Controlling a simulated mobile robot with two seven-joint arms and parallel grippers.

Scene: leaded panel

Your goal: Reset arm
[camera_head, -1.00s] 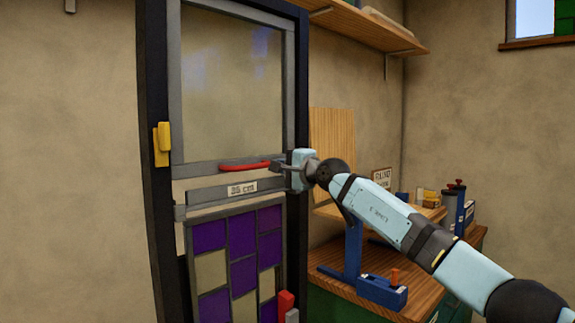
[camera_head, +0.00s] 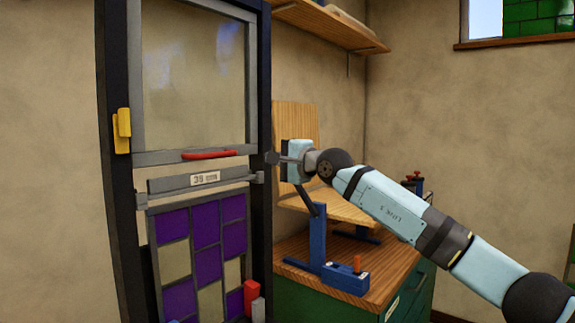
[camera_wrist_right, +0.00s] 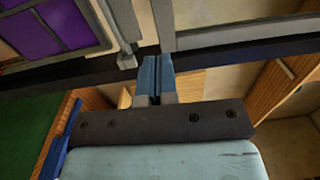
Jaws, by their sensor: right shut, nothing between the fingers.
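My right gripper (camera_head: 274,158) is shut and empty, at the dark right post of the panel frame. Its two blue-grey fingers lie together in the right wrist view (camera_wrist_right: 155,78), in front of the dark post. The red handle (camera_head: 209,155) is on the bottom rail of the upper glass pane (camera_head: 190,75), left of the fingers and apart from them. Below it a grey bar carries a white label (camera_head: 205,179). The purple and cream leaded panel (camera_head: 205,240) sits lower in the frame. My left gripper is not in view.
A wooden bench (camera_head: 330,265) with a blue stand (camera_head: 318,230) and a blue block tool (camera_head: 344,276) is below my right arm. A wooden shelf (camera_head: 335,28) is above. A yellow catch (camera_head: 122,130) is on the left post.

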